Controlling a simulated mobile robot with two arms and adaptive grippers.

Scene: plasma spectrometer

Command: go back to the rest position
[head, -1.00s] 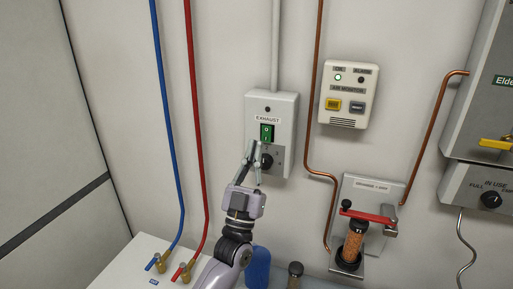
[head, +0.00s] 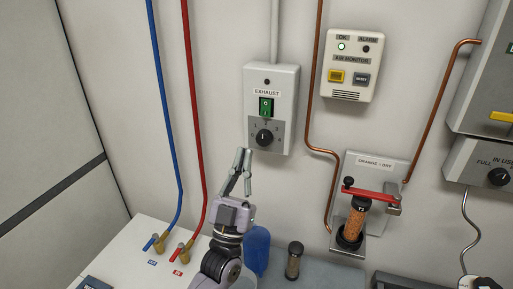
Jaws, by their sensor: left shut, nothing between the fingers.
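My left gripper (head: 241,171) is shut and empty, its fingers pointing up just below the exhaust control box. The grey exhaust box (head: 286,77) is on the wall, with a green rocker switch (head: 266,107) and a black knob (head: 264,138) in full view. The fingertips look apart from the knob, to its lower left. My right gripper is not in view.
Blue (head: 169,120) and red (head: 194,110) pipes run down the wall to valves at the left. A blue container (head: 257,250) and a dark-capped bottle (head: 294,260) stand close right of my left arm. A cartridge with orange filling (head: 355,222) sits in a wall holder with a red lever (head: 370,193).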

